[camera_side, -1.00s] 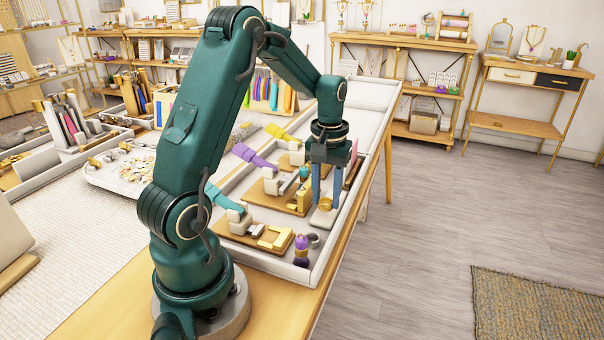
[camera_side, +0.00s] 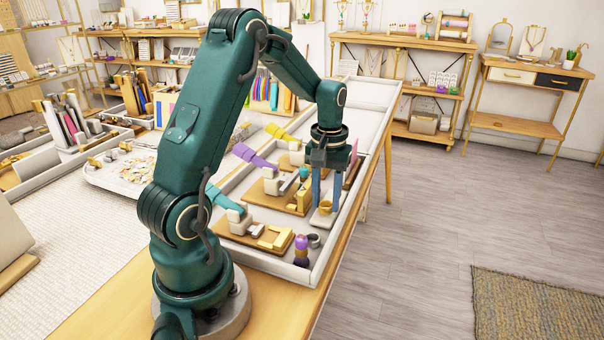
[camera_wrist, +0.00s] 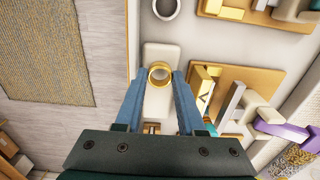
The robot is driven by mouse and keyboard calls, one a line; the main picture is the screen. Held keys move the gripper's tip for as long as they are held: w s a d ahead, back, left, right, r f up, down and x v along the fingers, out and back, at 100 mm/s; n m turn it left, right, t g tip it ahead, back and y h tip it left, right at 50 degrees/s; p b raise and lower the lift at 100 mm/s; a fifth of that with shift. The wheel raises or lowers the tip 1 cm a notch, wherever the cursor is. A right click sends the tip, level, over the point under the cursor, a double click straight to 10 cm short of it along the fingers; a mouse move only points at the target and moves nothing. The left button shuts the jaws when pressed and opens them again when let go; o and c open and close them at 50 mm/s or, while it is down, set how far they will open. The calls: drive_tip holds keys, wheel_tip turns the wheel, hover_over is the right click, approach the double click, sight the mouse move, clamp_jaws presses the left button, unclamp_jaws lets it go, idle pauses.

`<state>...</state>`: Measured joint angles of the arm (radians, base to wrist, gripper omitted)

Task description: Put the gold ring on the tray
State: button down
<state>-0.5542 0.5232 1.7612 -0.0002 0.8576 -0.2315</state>
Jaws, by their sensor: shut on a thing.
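The gold ring (camera_wrist: 160,73) shows in the wrist view at the far end of a pale block (camera_wrist: 157,100), with its opening facing the camera. My gripper (camera_side: 326,205) points straight down, and its two blue fingers are shut on the ring from either side. In the side view the ring (camera_side: 326,209) shows small between the fingertips, low over or on the pale block (camera_side: 322,219); I cannot tell if it touches. A white tray (camera_side: 97,181) with scattered small gold and silver pieces stands to the left, partly behind my arm.
Wooden boards (camera_side: 240,235) with gold and white fixtures and teal, purple and yellow handles fill the white-walled bench area left of my gripper. A purple-topped bottle (camera_side: 301,246) and a grey ring (camera_side: 314,240) stand nearer.

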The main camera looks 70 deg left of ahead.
drive_tip(key=shift+f, duration=0.4)
idle(0.6)
drive_tip(key=shift+c, duration=2.2)
unclamp_jaws()
drive_tip(key=shift+r, duration=2.6)
